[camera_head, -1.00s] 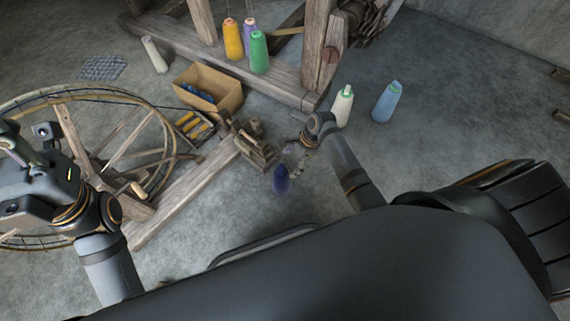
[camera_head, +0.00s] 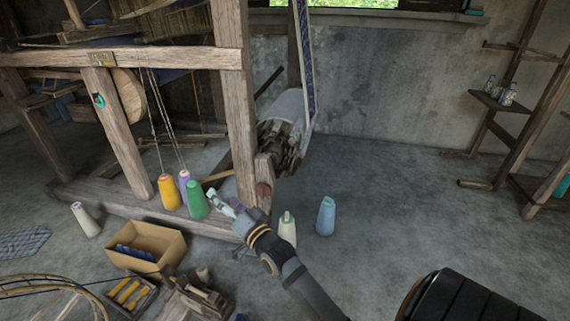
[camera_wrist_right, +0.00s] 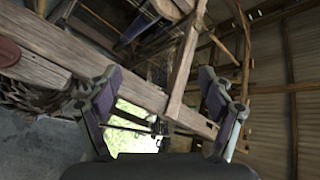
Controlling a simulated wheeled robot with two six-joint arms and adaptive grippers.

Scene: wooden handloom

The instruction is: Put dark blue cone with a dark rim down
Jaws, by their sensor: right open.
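The dark blue cone (camera_head: 241,317) shows only as a small tip at the bottom edge of the head view; its rim and the rest are out of frame. My right gripper (camera_head: 222,203) is well above and away from it, raised in front of the loom's lower beam near the green cone. The right wrist view shows its two fingers (camera_wrist_right: 160,105) spread apart with nothing between them. My left gripper is not in view.
Yellow (camera_head: 169,192), purple (camera_head: 184,181) and green (camera_head: 196,200) cones stand on the loom's lower beam (camera_head: 130,213). A white cone (camera_head: 288,228) and a light blue cone (camera_head: 326,216) stand on the floor. A cardboard box (camera_head: 146,246) is at left.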

